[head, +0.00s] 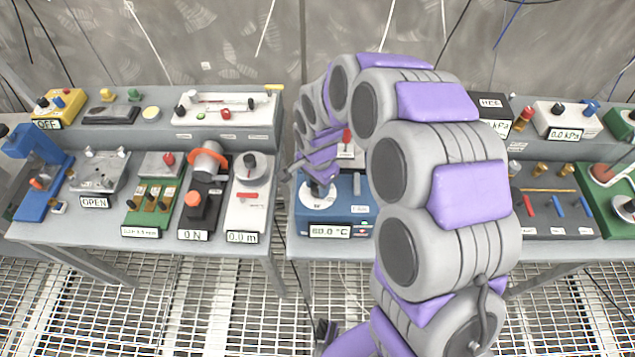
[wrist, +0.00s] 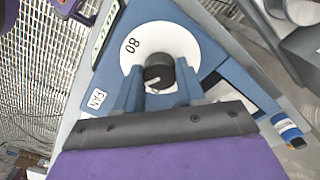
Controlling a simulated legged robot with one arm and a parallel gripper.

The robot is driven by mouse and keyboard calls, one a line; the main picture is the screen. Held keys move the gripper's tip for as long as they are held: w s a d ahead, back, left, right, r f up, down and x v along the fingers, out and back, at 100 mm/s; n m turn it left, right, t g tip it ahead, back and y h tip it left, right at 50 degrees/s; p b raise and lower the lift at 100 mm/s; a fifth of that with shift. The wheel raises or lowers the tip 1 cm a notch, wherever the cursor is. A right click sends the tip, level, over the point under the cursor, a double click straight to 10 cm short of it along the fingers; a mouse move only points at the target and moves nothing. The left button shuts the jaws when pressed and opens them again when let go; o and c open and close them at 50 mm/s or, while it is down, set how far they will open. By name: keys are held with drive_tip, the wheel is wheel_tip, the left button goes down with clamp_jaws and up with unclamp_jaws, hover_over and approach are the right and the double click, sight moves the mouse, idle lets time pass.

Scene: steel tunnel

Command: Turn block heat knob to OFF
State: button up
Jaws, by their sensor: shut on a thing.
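The block heat unit is a blue box (head: 352,214) on the right-hand bench in the head view, with a display (head: 329,231) reading 60.0 °C. Its white dial plate (head: 309,200) is partly covered by my arm. In the wrist view the white dial (wrist: 181,46) shows the number 80, and the dark round knob (wrist: 158,72) sits at its lower middle. My gripper (wrist: 157,92) is shut on the knob, with a finger on each side. Where the knob's pointer aims is hard to tell. A small label (wrist: 97,99) is on the blue box.
My arm hides much of the right-hand bench in the head view. A white unit (head: 245,207) and a black unit (head: 203,200) stand on the left-hand bench. A gap separates the benches.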

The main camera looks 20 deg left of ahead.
drive_tip(key=shift+r, duration=0.15)
drive_tip(key=shift+w+n+p, duration=0.1)
drive_tip(key=shift+n+p, duration=0.8)
drive_tip(key=shift+n, duration=0.3)
drive_tip(key=n+p, duration=0.1)
drive_tip(key=n, duration=0.1)
drive_tip(key=shift+n, duration=0.4)
drive_tip(key=n+p, duration=0.3)
drive_tip(key=n, duration=0.3)
drive_tip(key=n+p, duration=0.2)
drive_tip(key=n, duration=0.4)
drive_tip(key=shift+n+p, duration=0.3)
drive_tip(key=shift+n, duration=0.1)
drive_tip(key=n+p, duration=0.1)
drive_tip(key=n, duration=0.4)
drive_tip(key=shift+w+n+p, duration=0.15)
drive_tip(key=shift+n+p, duration=0.15)
drive_tip(key=shift+p, duration=0.1)
drive_tip(key=o, duration=1.1)
drive_tip(key=shift+c, duration=0.2)
